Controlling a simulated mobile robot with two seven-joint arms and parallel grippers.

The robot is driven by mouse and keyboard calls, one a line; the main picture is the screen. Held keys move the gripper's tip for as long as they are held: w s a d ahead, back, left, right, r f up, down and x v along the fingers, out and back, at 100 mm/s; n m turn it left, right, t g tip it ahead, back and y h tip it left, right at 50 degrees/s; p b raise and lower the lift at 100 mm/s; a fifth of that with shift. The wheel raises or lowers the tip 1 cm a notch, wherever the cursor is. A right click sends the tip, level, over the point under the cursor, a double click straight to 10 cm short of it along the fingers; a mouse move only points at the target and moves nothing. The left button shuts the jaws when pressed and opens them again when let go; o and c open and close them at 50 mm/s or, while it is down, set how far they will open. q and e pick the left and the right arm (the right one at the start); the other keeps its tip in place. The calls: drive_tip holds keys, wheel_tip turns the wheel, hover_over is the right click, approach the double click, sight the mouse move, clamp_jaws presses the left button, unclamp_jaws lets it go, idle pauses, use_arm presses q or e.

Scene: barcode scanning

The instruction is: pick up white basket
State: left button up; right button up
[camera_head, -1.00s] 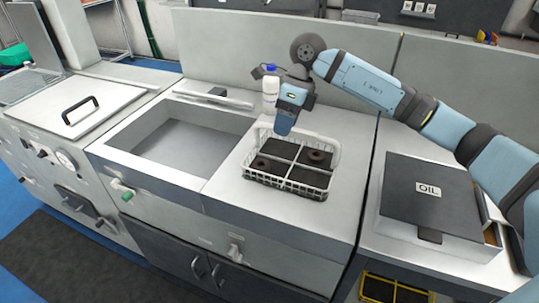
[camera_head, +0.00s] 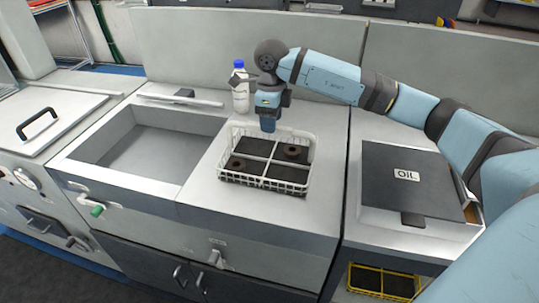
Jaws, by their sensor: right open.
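The white basket (camera_head: 303,186) stands on the grey worktop, right of the sink. It has dark compartments inside, and two dark ring-shaped parts (camera_head: 292,151) lie in it. My right gripper (camera_head: 268,126) points down over the far edge of the basket, with its arm coming in from the right. The gripper is open and holds nothing that I can see; whether it touches the basket rim cannot be told. My left gripper is not in view.
A white bottle with a blue cap (camera_head: 240,92) stands behind the basket, close to my right gripper. An empty sink (camera_head: 150,150) lies to the left. A box marked OIL (camera_head: 410,182) stands to the right. A yellow crate (camera_head: 365,281) sits below it.

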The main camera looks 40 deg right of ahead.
drive_tip(key=f, duration=0.4)
drive_tip(key=shift+a+f, duration=0.2)
drive_tip(key=shift+f, duration=0.2)
drive_tip(key=shift+f, duration=0.2)
idle(0.3)
clamp_jaws()
